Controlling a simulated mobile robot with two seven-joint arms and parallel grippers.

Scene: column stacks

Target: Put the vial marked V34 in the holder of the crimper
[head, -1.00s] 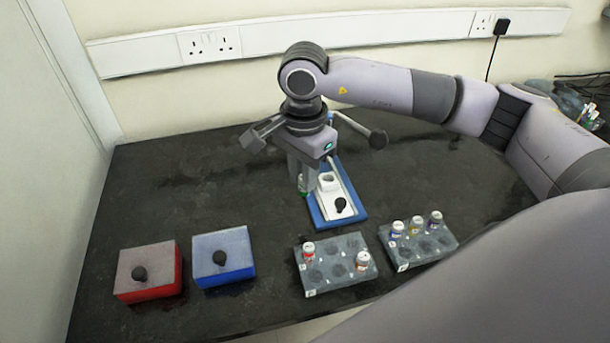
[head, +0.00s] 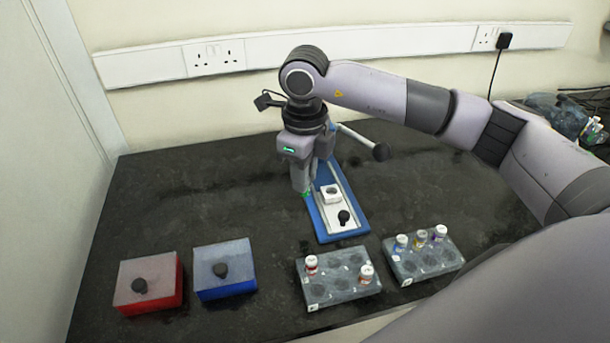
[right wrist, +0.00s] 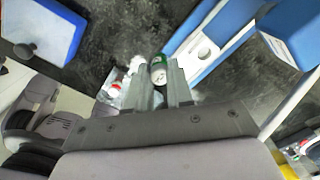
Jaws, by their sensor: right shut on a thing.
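My right gripper (head: 304,190) is shut on a vial with a green band or cap (right wrist: 158,69). In the head view only a bit of green shows at its fingertips. I cannot read the vial's mark. The crimper is a blue base (head: 324,233) with a white slide, a black knob (head: 344,217) and a long lever (head: 362,142). Its white holder (head: 331,193) stands just right of the gripper and looks empty. In the right wrist view the holder (right wrist: 205,50) lies right of the vial, apart from it. My left gripper is not in view.
Two grey racks hold vials: the left rack (head: 340,290) has two, the right rack (head: 425,262) three. A red box (head: 150,300) and a blue box (head: 226,290), each with a black knob, stand at front left. The table left of the crimper is clear.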

